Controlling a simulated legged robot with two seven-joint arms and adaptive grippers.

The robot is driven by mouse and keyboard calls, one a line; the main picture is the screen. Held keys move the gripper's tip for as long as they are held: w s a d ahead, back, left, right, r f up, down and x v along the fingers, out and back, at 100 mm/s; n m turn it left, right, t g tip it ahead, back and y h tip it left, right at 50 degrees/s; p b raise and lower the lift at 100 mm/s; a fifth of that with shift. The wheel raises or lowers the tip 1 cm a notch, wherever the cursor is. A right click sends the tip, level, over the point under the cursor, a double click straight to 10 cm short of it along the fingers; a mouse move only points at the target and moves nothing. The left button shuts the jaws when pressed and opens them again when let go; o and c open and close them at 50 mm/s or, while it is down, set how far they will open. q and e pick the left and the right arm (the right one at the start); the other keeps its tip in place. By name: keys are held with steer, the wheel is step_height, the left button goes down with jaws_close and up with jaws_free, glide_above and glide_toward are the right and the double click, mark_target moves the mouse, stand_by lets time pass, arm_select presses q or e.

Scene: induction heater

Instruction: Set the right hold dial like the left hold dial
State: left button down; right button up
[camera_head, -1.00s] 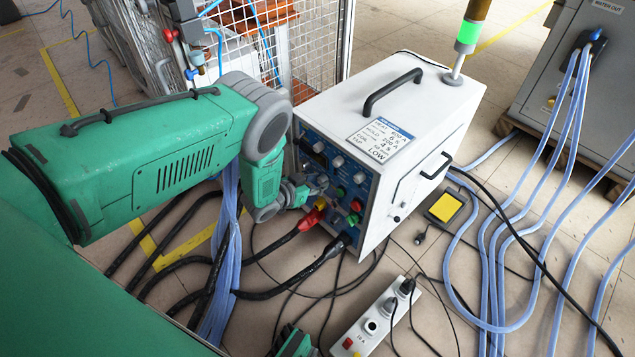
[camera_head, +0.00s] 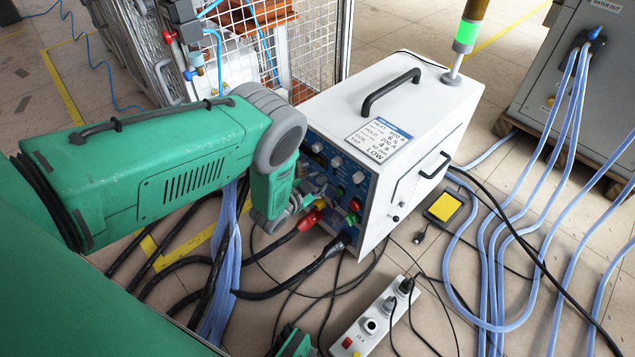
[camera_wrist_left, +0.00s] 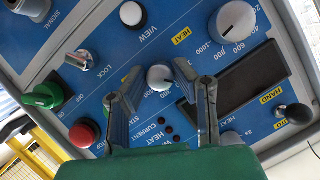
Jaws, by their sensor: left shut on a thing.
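The white induction heater (camera_head: 405,110) has a blue front panel with knobs and buttons. In the left wrist view the panel looks turned, and a small white dial (camera_wrist_left: 160,77) sits between the fingertips of my left gripper (camera_wrist_left: 157,72). The gripper is shut on this dial. In the head view the left gripper (camera_head: 312,188) is at the panel's left part, and the wrist hides some of the controls. A larger white dial (camera_wrist_left: 233,26) with a number scale is at upper right in the wrist view. I cannot read which dials are the hold dials.
A green knob (camera_wrist_left: 43,97), a red button (camera_wrist_left: 84,133) and a key-like lock knob (camera_wrist_left: 78,60) are close by on the panel. A dark display (camera_wrist_left: 240,77) is right of the fingers. Thick cables (camera_head: 290,282) and a power strip (camera_head: 375,318) lie below.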

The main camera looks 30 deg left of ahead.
arm_select(q)
steer(key=m, duration=0.1)
steer(key=m+t+y, duration=0.1)
steer(key=m, duration=0.1)
steer(key=m+t+y, duration=0.1)
steer(key=shift+s+d+f+m, duration=0.1)
steer(key=shift+d+m, duration=0.2)
steer(key=shift+m, duration=0.1)
steer(key=m+t, duration=0.1)
steer(key=m, duration=0.1)
steer(key=m+t+y, duration=0.1)
steer(key=m, duration=0.2)
steer(key=shift+f, duration=0.2)
steer(key=shift+s+d, duration=0.1)
stand_by(0.3)
steer(key=c, duration=1.3)
jaws_free()
steer(key=shift+f, duration=0.1)
steer(key=s, duration=1.1)
steer(key=shift+s+d, duration=0.3)
steer(key=shift+s, duration=0.1)
